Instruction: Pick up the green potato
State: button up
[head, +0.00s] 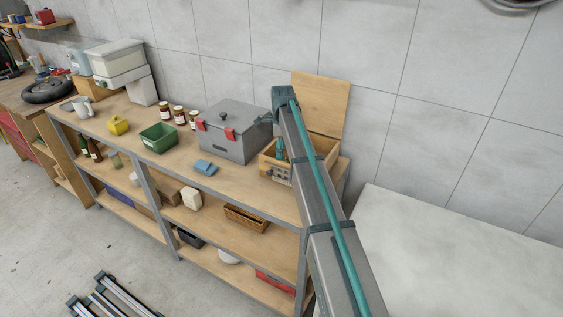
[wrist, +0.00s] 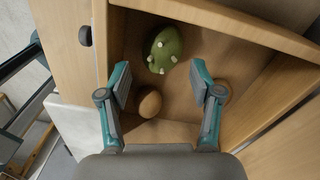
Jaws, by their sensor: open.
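The green potato (wrist: 162,48), with several pale sprouts, lies in a wooden box (wrist: 235,22) in the wrist view. A brown, egg-shaped item (wrist: 149,102) lies below it in the picture, near the left finger. Part of another brown rounded item (wrist: 224,92) shows behind the right finger. My gripper (wrist: 160,82) is open and empty, its fingers on either side of the view, with the green potato just past the tips. In the head view my gripper (head: 280,149) is at the wooden box (head: 269,164), where the potato is hidden.
The box's open lid (head: 322,102) stands upright behind it. A grey case with red latches (head: 234,138) is close to its left on the shelf top. A blue cloth-like item (head: 205,167) and a green bin (head: 158,138) lie farther left.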

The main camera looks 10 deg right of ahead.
jog(key=shift+d+f+p, duration=0.1)
jog(key=shift+f+p, duration=1.15)
jog(key=shift+f, duration=1.25)
jog(key=c, duration=1)
jog(key=shift+o, duration=0.2)
jog(key=shift+r, duration=0.1)
